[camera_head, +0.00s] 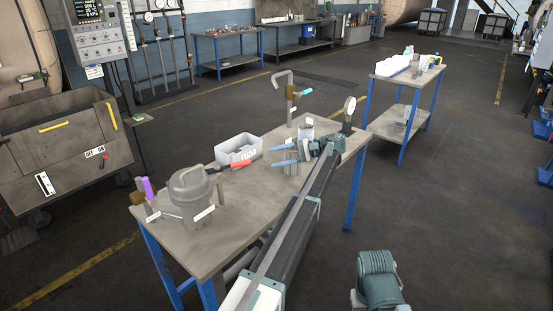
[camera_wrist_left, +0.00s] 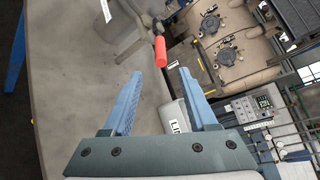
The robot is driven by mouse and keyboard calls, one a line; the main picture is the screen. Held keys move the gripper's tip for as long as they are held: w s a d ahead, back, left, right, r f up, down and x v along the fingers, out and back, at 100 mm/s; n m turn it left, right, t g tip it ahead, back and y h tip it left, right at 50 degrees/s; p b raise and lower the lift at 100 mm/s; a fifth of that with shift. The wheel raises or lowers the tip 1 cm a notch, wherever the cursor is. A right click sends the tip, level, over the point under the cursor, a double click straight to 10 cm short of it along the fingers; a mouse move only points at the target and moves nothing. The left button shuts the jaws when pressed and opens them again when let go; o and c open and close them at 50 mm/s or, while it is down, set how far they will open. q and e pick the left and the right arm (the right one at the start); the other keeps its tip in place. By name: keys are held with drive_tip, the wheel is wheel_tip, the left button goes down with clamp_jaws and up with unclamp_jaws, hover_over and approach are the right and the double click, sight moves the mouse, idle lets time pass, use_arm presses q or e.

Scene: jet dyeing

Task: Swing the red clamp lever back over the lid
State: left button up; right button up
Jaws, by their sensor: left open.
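A grey lidded vessel (camera_head: 192,205) stands at the near left of the table. Its red clamp lever (camera_head: 240,164) points out to the right, away from the lid (camera_head: 187,180). The red grip of the lever (camera_wrist_left: 160,51) also shows in the left wrist view, just beyond the fingertips. My left gripper (camera_head: 273,156) is to the right of the lever, with its blue fingers parted and pointing toward it. In the left wrist view the gripper (camera_wrist_left: 160,74) is open and empty, with the red grip ahead and apart from both fingers. My right gripper is out of view.
A white labelled bin (camera_head: 238,149) stands behind the lever. A hooked post (camera_head: 289,98), a beaker (camera_head: 306,131) and a gauge (camera_head: 349,112) stand toward the table's far end. A purple-topped item (camera_head: 148,188) is left of the vessel. The tabletop (camera_head: 228,205) right of the vessel is clear.

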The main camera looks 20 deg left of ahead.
use_arm(q)
drive_tip(key=shift+c, duration=0.2)
drive_tip(key=shift+s+a, duration=0.1)
drive_tip(key=shift+s, duration=0.05)
drive_tip(key=shift+c, duration=1.2)
drive_tip(key=s+a+t, duration=0.1)
drive_tip(key=s, duration=0.1)
drive_tip(key=s+a+n+t, duration=0.1)
drive_tip(key=s+t, duration=0.1)
drive_tip(key=s+a+n+t, duration=0.1)
drive_tip(key=s, duration=0.1)
drive_tip(key=shift+a+f+y, duration=0.35)
drive_tip(key=shift+f+y, duration=0.05)
clamp_jaws()
drive_tip(key=n+t+h, duration=0.5)
drive_tip(key=n+t, duration=0.3)
drive_tip(key=t, duration=0.6)
approach(241, 165)
drive_tip(key=b+x, duration=0.2)
drive_tip(key=x, duration=0.5)
drive_tip(key=shift+d+b, duration=0.1)
drive_tip(key=shift+b, duration=0.2)
